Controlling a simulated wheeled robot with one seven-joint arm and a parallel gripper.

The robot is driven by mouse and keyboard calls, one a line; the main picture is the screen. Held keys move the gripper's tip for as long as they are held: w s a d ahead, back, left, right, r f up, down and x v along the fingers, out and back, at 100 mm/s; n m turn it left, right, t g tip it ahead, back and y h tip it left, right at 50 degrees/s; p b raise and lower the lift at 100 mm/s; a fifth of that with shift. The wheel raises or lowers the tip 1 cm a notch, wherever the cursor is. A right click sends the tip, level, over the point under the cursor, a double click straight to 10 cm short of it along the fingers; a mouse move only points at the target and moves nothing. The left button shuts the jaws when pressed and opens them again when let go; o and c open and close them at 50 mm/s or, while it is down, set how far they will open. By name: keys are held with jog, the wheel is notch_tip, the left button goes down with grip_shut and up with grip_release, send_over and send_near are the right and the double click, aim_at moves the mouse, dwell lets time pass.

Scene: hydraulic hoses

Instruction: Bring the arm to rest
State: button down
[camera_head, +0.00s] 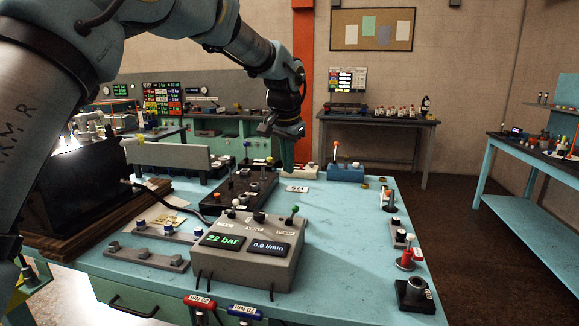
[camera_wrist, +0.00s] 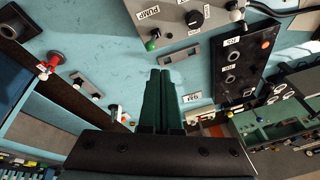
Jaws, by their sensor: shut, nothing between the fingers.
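My gripper (camera_head: 287,158) hangs above the far part of the teal workbench (camera_head: 340,235), fingers pointing down. Its dark green fingers also show in the wrist view (camera_wrist: 162,85), pressed together with nothing between them. My arm arches over from the left of the head view. A grey control box (camera_head: 247,255) with two displays reading 22 bar and 0.0 l/min stands at the front middle of the bench, apart from the gripper. A black block with ports (camera_head: 238,190) lies behind it; it also shows at the right in the wrist view (camera_wrist: 240,70).
A blue block (camera_head: 346,172) stands at the bench's back right. Fittings, including a red one (camera_head: 406,262) and a black socket (camera_head: 414,293), line the right edge. A dark box (camera_head: 85,185) stands at left. The bench between control box and right-edge fittings is clear.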

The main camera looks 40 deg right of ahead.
dwell(0.5)
jog(key=w+a+f+n+y, duration=0.15)
jog(key=w+a, duration=0.25)
jog(key=a, duration=0.5)
jog(key=w+a+f+n, duration=0.2)
jog(key=w+a+n, duration=0.15)
jog(key=a, duration=0.65)
jog(key=w+a+f+n, duration=0.1)
jog(key=w+a+f, duration=0.1)
jog(key=w+a, duration=0.5)
jog(key=s+a+f+n, duration=0.2)
jog(key=s+a+n, duration=0.1)
jog(key=a, duration=0.7)
jog(key=s+a+f+n+b, duration=0.1)
jog(key=s+a+f+n, duration=0.2)
jog(key=a, duration=0.8)
jog(key=s+a+f+n+y, duration=0.1)
jog(key=s+a+f+n, duration=0.1)
jog(key=s+a, duration=0.5)
jog(key=a+n, duration=0.1)
jog(key=a, duration=0.2)
jog(key=shift+a+f+g+b, duration=0.25)
jog(key=shift+g+b, duration=0.05)
